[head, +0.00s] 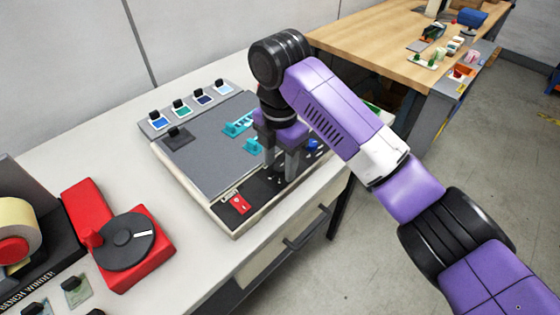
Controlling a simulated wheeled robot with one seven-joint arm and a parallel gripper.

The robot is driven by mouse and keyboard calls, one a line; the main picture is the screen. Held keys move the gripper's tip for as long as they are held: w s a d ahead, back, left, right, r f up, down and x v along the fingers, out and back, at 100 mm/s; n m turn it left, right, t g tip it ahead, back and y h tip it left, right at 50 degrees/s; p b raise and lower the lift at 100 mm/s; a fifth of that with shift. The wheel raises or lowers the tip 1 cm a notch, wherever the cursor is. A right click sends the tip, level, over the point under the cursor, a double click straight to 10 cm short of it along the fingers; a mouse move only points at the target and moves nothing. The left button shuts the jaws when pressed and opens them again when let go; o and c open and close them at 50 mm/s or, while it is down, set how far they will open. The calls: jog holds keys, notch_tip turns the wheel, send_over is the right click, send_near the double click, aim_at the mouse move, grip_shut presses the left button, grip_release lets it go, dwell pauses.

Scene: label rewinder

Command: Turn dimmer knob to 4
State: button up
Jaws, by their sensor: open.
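My gripper (281,173) points down over the black front strip (262,192) of a grey-topped control panel (212,150). Its two fingers are apart. Any knob directly beneath or between the fingers is too small and hidden to make out, and no number scale is readable. A small blue knob-like part (313,145) shows to the right, partly behind my arm. I cannot tell which part is the dimmer knob.
Teal parts (240,124) stand on the panel close to my gripper. A red unit with a black disc (126,242) and a black bench winder (38,240) stand at left. White bench top (100,165) lies clear between. A wooden table (365,35) is behind.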

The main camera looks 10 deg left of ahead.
jog(key=shift+f, duration=0.1)
jog(key=shift+c, duration=0.4)
grip_shut()
